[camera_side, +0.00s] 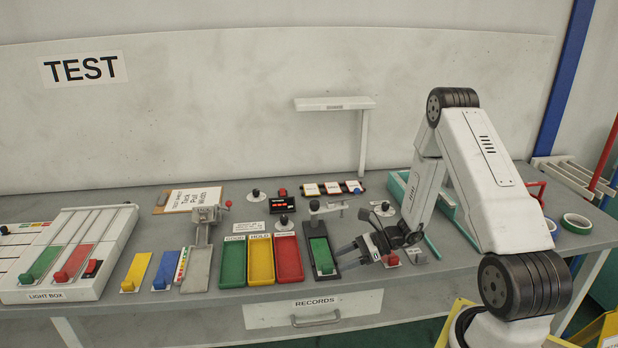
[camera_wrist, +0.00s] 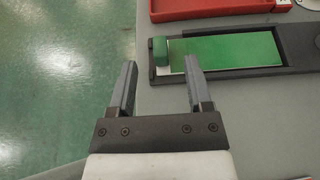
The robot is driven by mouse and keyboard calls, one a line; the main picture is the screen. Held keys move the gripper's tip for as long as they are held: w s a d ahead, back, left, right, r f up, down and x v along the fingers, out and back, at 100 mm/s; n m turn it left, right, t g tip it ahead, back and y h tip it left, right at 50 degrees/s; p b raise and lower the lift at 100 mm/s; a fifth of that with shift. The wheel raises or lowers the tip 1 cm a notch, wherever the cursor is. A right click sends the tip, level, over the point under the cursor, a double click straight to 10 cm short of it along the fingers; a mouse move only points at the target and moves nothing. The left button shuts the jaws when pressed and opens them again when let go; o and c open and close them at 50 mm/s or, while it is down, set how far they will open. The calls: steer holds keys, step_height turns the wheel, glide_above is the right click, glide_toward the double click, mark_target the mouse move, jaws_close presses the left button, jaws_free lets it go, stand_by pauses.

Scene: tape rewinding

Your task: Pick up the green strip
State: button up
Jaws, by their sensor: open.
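A green strip (camera_side: 321,252) with a raised green block at its near end lies in a dark tray (camera_side: 306,243) on the bench. In the wrist view the strip (camera_wrist: 225,52) lies flat, with its block (camera_wrist: 159,50) at the left end. My gripper (camera_side: 350,252) is open and empty, just right of the strip's near end in the side view. In the wrist view the gripper (camera_wrist: 160,78) has its fingers apart. The right fingertip overlaps the tray's near edge in the picture; the left one is over the floor. I cannot tell the height gap.
Green (camera_side: 233,263), yellow (camera_side: 261,261) and red (camera_side: 289,260) bins stand left of the dark tray. A light box (camera_side: 66,291) holds another green strip (camera_side: 40,263) and a red one. A yellow strip (camera_side: 136,271) and a blue strip (camera_side: 167,269) lie between.

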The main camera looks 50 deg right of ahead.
mark_target(328, 265)
steer(key=shift+x, duration=1.6)
jaws_close()
